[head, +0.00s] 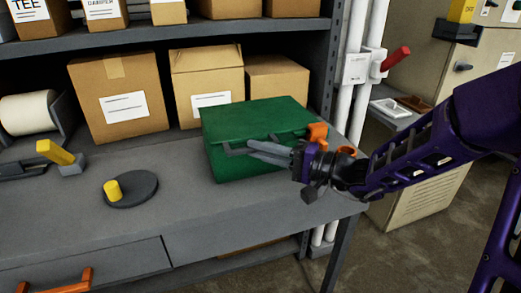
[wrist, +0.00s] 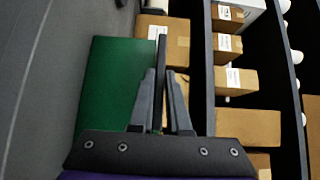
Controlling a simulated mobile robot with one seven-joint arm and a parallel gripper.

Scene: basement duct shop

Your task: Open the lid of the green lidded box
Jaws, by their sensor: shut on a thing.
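The green lidded box (head: 255,117) stands on the grey workbench, and its lid looks closed. A dark grey bar handle (head: 234,149) runs along the lid's front edge. My gripper (head: 252,149) reaches in from the right and its grey fingers are shut on this handle, hiding part of it. In the wrist view, the fingers of my gripper (wrist: 162,78) close around the dark handle bar (wrist: 161,52), with the green lid (wrist: 108,85) to their left.
Cardboard boxes (head: 118,96) stand behind the green box. A grey disc with a yellow knob (head: 131,189) and a yellow-handled tool (head: 58,153) lie to the left on the workbench (head: 215,220). White pipes (head: 345,95) and a red lever (head: 396,58) are at the right. The bench front is clear.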

